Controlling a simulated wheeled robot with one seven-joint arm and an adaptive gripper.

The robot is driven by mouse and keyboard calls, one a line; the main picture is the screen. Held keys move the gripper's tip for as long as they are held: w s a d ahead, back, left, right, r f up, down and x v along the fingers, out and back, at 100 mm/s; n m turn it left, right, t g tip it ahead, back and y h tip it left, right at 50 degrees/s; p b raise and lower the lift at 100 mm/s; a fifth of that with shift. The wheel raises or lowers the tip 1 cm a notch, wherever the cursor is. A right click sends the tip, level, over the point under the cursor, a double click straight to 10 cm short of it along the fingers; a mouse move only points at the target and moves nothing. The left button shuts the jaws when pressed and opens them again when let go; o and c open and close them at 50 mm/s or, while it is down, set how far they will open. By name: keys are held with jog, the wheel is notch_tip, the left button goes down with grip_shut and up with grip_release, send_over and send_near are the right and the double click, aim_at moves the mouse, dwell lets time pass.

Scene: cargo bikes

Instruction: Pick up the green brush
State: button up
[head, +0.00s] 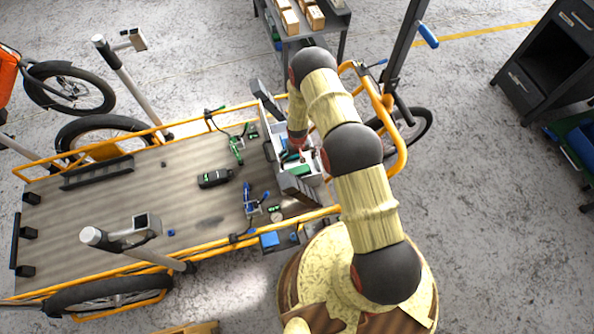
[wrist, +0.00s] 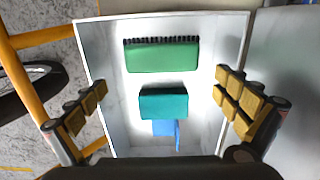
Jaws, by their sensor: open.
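The green brush (wrist: 162,57), a green block with a row of dark bristles along its upper edge, lies in a white open box (wrist: 89,48) in the wrist view. It is near the top wall of the box. My gripper (wrist: 163,95) is open and empty above the box, its padded fingers far apart on either side. The brush lies ahead of the fingers and is not touched. In the head view the white box (head: 312,181) stands at the right end of the cargo bike bed, and my gripper is largely hidden behind my arm there.
A teal block (wrist: 163,103) and a blue object (wrist: 165,128) lie below the brush in the same box. The wooden bike bed (head: 130,195) holds a black-and-green tool (head: 215,178) and several small parts. Orange rails (head: 398,140) and posts surround the bed.

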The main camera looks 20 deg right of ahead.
aim_at(298, 170)
jog(key=shift+s+f, duration=0.1)
jog(key=shift+f, duration=0.8)
jog(key=f+b, duration=0.1)
jog(key=f, duration=0.1)
jog(key=s+f+b, duration=0.1)
jog(key=f, duration=0.1)
jog(key=shift+s+a, duration=0.15)
jog(key=shift+a, duration=0.05)
jog(key=shift+f, duration=0.5)
jog(key=shift+r, duration=0.1)
jog(key=shift+c, duration=0.7)
jog(key=c, duration=0.7)
jog(key=shift+c, duration=0.6)
notch_tip(298, 170, up, 28)
jog(key=p, duration=0.7)
